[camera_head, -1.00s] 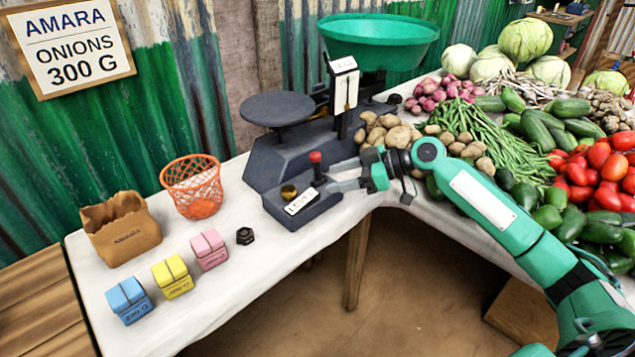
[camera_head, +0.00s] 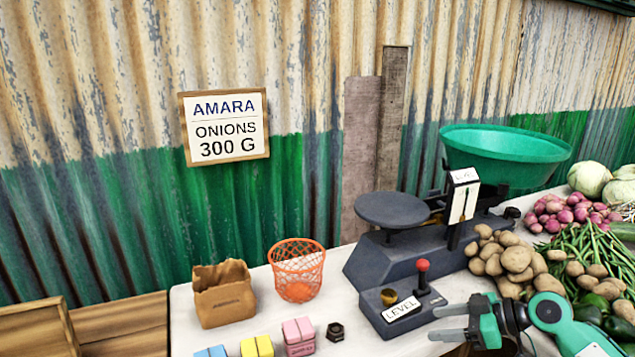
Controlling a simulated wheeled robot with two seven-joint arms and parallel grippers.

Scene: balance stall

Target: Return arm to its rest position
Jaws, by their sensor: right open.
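My right arm comes in from the lower right, and its green and grey right gripper (camera_head: 434,323) is open and empty. Its two grey fingers point left, close to the front right of the balance's dark LEVEL box (camera_head: 376,313); I cannot tell whether they touch it. The box carries a red-knobbed lever (camera_head: 422,266) and a brass knob (camera_head: 389,297). Behind it stands the dark balance (camera_head: 380,262) with a flat round plate (camera_head: 392,209) on the left and a green bowl (camera_head: 505,152) on the right. My left gripper is not in view.
On the white table (camera_head: 350,353) are a paper bag (camera_head: 223,295), an orange basket (camera_head: 297,275), a black nut (camera_head: 335,331) and blue, yellow and pink blocks (camera_head: 299,336). Potatoes (camera_head: 516,260), onions (camera_head: 565,212) and beans crowd the right. A wall sign (camera_head: 224,127) reads AMARA, ONIONS 300 G.

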